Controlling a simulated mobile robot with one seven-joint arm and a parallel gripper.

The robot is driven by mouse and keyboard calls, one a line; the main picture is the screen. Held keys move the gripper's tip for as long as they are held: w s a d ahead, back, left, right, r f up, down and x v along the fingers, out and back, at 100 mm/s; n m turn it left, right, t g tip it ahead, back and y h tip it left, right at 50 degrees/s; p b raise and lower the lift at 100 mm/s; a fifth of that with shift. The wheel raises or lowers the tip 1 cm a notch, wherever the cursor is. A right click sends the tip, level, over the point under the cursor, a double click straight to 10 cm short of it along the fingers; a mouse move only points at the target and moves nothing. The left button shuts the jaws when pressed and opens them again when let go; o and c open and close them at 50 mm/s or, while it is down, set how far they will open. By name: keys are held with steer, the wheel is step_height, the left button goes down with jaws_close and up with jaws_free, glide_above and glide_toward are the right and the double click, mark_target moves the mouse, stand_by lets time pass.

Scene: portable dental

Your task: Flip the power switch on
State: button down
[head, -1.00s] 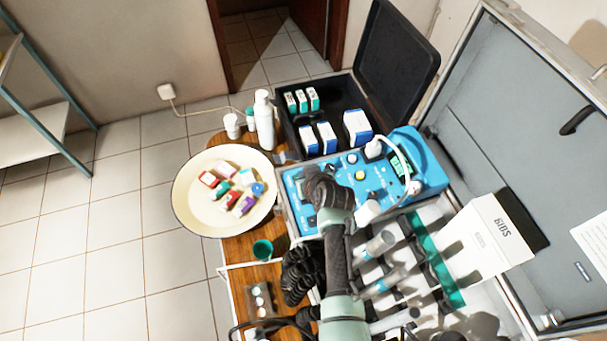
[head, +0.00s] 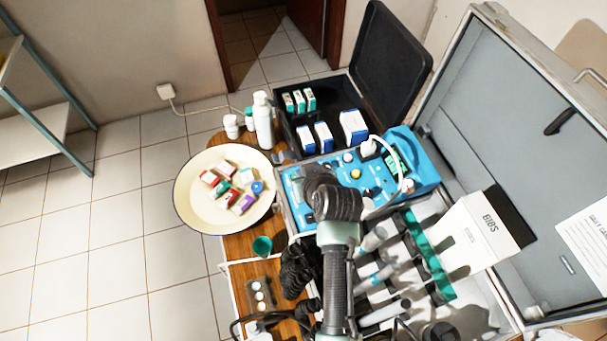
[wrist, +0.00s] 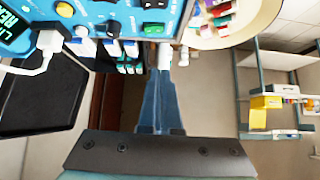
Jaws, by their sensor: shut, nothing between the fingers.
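The blue control panel (head: 293,186) sits in the open case in the head view, with knobs and a yellow button. My dark wrist covers part of it and hides my fingers there. In the wrist view the panel (wrist: 190,8) is at the top edge. My gripper (wrist: 160,78) is shut and empty, pointing up toward the panel edge. I cannot tell if it touches.
A white plug with a cable (head: 370,147) is at the panel's right. A cream bowl (head: 184,205) with small boxes is at the left. A black case (head: 285,130) with boxes stands behind. Handpieces (head: 378,278) and a white box (head: 468,236) are at the right.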

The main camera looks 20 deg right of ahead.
steer(key=shift+v, duration=0.85)
steer(key=shift+a, duration=0.1)
steer(key=w+a+r+t, duration=0.1)
steer(key=w+r+t, duration=0.15)
steer(key=r, duration=0.75)
steer(key=w+a+r+t+h+b, duration=0.1)
steer(key=w+a+r+t, duration=0.15)
steer(key=r, duration=0.85)
steer(key=w+a+r+t, duration=0.1)
steer(key=w+r+t, duration=0.15)
steer(key=r, duration=0.75)
steer(key=s+a+r+t, duration=0.2)
steer(key=s+r, duration=0.4)
steer(key=r, duration=0.3)
steer(key=s+a+r+t, duration=0.3)
steer(key=s+r+t, duration=0.2)
steer(key=r, duration=0.5)
steer(key=s+a+r+t+b, duration=0.1)
steer(key=s+a+r+t, duration=0.1)
steer(key=s+r+t, duration=0.2)
steer(key=s+r, duration=0.3)
steer(key=r, duration=0.3)
steer(key=shift+a+r+y, duration=0.25)
steer(key=shift+a+y, duration=0.15)
steer(key=shift+s, duration=0.15)
